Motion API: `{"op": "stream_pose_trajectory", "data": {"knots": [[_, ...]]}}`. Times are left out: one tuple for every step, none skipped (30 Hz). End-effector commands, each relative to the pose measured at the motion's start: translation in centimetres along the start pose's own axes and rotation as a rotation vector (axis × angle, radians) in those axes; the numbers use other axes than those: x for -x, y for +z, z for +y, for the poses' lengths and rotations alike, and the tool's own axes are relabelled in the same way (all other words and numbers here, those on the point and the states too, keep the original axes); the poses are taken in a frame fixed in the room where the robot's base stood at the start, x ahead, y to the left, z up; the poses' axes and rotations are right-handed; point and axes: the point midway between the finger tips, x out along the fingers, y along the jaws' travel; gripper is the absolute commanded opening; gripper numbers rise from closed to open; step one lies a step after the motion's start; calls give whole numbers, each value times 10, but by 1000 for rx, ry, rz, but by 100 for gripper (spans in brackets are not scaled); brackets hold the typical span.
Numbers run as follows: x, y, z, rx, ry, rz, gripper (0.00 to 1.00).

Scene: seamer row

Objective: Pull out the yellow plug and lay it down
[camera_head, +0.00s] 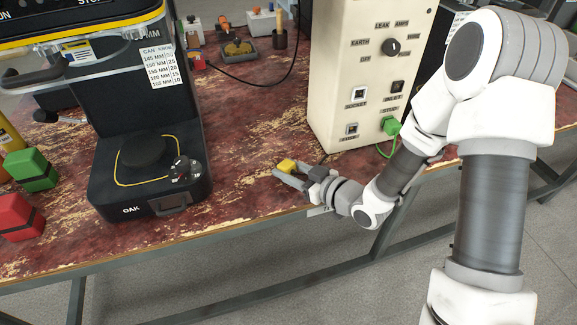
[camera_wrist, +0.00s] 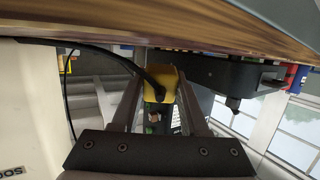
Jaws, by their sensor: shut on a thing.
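The yellow plug (camera_head: 287,165) is held between the fingers of my gripper (camera_head: 291,174), low over the front part of the worn red table, left of the cream tester box (camera_head: 367,80). It is clear of the box's sockets. In the wrist view, the yellow plug (camera_wrist: 161,84) sits between the two fingers of my gripper (camera_wrist: 163,98), with a black cable running from it to the left. I cannot tell whether the plug touches the tabletop.
A green plug (camera_head: 391,126) with a green cable sits in the box front. The black OAK machine (camera_head: 150,190) stands left of my gripper. Green (camera_head: 30,170) and red (camera_head: 20,217) blocks lie at far left. Bare tabletop (camera_head: 245,165) lies between machine and box.

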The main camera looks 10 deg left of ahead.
Motion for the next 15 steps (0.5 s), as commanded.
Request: {"op": "stream_pose_trajectory", "data": {"knots": [[-2, 7, 0, 0, 0, 0, 0], [-2, 9, 0, 0, 0, 0, 0], [-3, 10, 0, 0, 0, 0, 0], [-3, 11, 0, 0, 0, 0, 0], [-3, 12, 0, 0, 0, 0, 0], [-3, 12, 0, 0, 0, 0, 0], [-3, 12, 0, 0, 0, 0, 0], [-3, 12, 0, 0, 0, 0, 0], [-3, 12, 0, 1, 0, 0, 0], [-3, 12, 0, 1, 0, 0, 0], [-3, 12, 0, 1, 0, 0, 0], [-3, 12, 0, 1, 0, 0, 0], [-3, 12, 0, 1, 0, 0, 0], [-3, 12, 0, 1, 0, 0, 48], [-3, 12, 0, 1, 0, 0, 55]]}}
